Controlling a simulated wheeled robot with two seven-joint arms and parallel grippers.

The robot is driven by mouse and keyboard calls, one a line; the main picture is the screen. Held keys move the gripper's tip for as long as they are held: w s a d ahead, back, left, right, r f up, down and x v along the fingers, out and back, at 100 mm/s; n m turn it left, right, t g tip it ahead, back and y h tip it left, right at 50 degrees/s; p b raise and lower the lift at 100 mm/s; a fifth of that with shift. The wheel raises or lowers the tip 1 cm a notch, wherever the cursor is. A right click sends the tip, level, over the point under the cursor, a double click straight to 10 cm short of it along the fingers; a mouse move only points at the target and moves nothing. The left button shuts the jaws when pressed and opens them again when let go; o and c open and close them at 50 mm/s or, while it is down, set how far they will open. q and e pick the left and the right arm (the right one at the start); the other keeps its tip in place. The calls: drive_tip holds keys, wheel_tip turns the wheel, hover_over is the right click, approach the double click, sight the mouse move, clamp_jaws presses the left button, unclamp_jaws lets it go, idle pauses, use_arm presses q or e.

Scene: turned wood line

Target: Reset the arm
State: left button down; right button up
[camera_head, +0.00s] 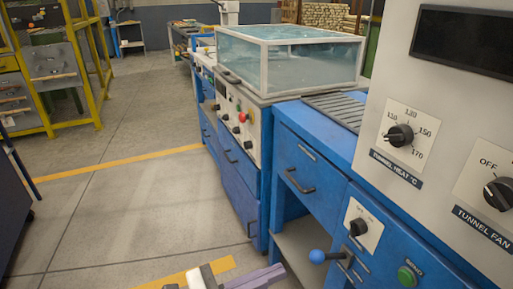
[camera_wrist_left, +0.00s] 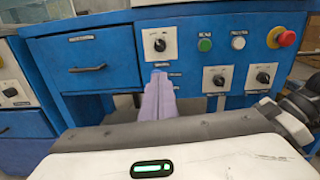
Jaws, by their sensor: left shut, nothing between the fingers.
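My left gripper (camera_head: 278,271) shows at the bottom edge of the head view, low in front of the blue machine (camera_head: 312,165). Its purple fingers lie together, shut and empty. In the left wrist view the closed fingers (camera_wrist_left: 158,98) point at the blue front panel, below a white dial plate (camera_wrist_left: 157,43). In the head view the fingertips are left of and below a blue ball-ended lever (camera_head: 318,256), apart from it in the picture. My right gripper is in neither view.
A drawer with a dark handle (camera_head: 299,182) is above the lever. A green button (camera_head: 407,276) and a grey control panel (camera_head: 440,130) stand at the right. A clear-covered box (camera_head: 300,60) sits farther back. The floor (camera_head: 140,205) at left is clear. A red button (camera_wrist_left: 282,37) shows in the wrist view.

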use_arm(q)
drive_tip(key=w+a+f+n+t+y+p, duration=0.1)
drive_tip(key=a+n+t+y+p, duration=0.3)
drive_tip(key=n, duration=1)
drive_tip(key=w+a+f+n+t+y+p, duration=0.1)
drive_tip(key=a+f+n+t+y+p, duration=0.15)
drive_tip(key=a+n+y, duration=0.75)
use_arm(e)
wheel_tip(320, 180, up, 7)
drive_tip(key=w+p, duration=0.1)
drive_tip(key=p, duration=0.2)
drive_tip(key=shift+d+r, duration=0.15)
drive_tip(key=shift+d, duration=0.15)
use_arm(q)
drive_tip(key=s+a+f+n+g, duration=0.2)
drive_tip(key=s+f+n, duration=0.3)
drive_tip(key=n, duration=0.6)
drive_tip(key=s+a+f+n+g, duration=0.2)
drive_tip(key=s+f+n+g, duration=0.2)
drive_tip(key=s+n, duration=0.5)
drive_tip(key=shift+f+n, duration=0.7)
drive_tip(key=shift+n, duration=0.3)
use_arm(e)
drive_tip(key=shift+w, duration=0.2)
